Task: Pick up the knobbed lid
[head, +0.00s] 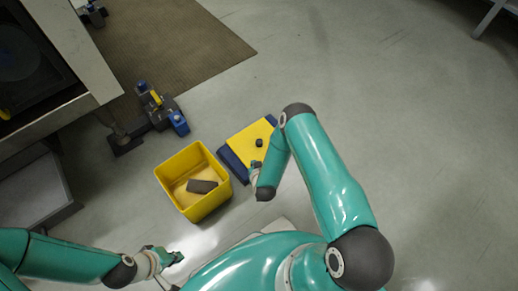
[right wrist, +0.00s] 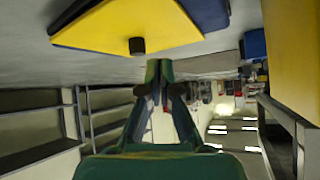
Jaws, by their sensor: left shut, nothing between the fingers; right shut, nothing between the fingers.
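The knobbed lid (head: 245,138) is a flat yellow plate with a small dark knob (head: 259,143). It lies on a dark blue box (head: 231,163) in the middle of the head view. The lid also shows at the top of the right wrist view (right wrist: 95,28), with its knob (right wrist: 137,45) near the fingers. My right gripper (right wrist: 157,68) is shut and empty, close to the knob and apart from it; in the head view its arm partly covers the lid's right side. My left gripper (head: 177,257) is shut and empty at the lower left, away from the lid.
An open yellow bin (head: 205,208) with a dark block (head: 202,186) inside stands left of the blue box. A dark and blue device (head: 158,115) lies behind it. A metal cabinet (head: 75,45) stands at left by a brown mat (head: 175,40). The floor at right is clear.

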